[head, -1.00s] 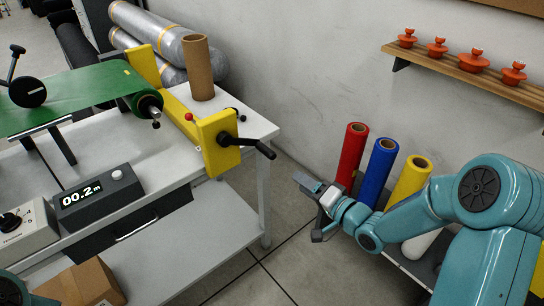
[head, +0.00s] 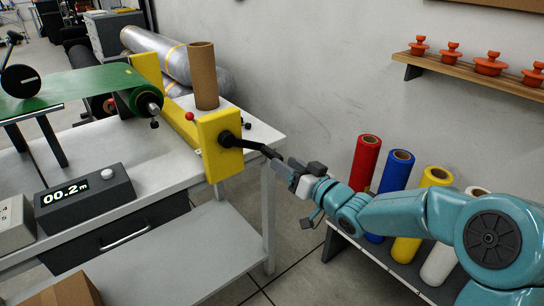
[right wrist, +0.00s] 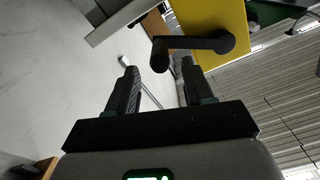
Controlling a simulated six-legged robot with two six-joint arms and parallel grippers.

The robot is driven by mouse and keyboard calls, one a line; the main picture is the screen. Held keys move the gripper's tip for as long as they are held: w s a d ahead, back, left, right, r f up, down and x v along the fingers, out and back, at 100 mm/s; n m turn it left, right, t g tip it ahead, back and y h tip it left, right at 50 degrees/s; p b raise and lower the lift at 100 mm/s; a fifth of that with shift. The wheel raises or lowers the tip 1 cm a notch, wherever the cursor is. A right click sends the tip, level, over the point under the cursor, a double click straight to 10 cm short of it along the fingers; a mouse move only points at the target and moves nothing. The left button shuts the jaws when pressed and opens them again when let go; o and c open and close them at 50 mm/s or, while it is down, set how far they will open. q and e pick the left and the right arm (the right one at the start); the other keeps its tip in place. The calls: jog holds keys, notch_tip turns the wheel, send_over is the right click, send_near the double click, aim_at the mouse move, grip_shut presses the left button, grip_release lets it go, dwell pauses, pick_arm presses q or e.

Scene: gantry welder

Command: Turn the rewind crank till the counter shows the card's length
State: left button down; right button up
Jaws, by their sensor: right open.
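The black rewind crank (head: 252,145) juts from the yellow end block (head: 222,165) at the table's right end, its handle pointing right and slightly down. My right gripper (head: 283,162) is open at the handle's end. In the right wrist view, the crank's handle (right wrist: 160,55) appears at the tips of my open right gripper (right wrist: 158,66), between the fingers in the picture; I see no grip on it. The counter (head: 85,200) is a dark box on the table reading 00.2 m. I cannot make out a length card. My left gripper is out of view.
A brown cardboard tube (head: 203,78) stands behind the yellow block. A green sheet (head: 75,92) runs to a roller. Coloured rolls stand in a low rack (head: 345,238) under my right arm. A shelf (head: 480,75) with orange pieces is on the wall.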

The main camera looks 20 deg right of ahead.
aim_at(272, 154)
jog(key=x, duration=0.6)
jog(key=shift+w+a, duration=0.1)
jog(key=shift+w, duration=0.2)
grip_shut()
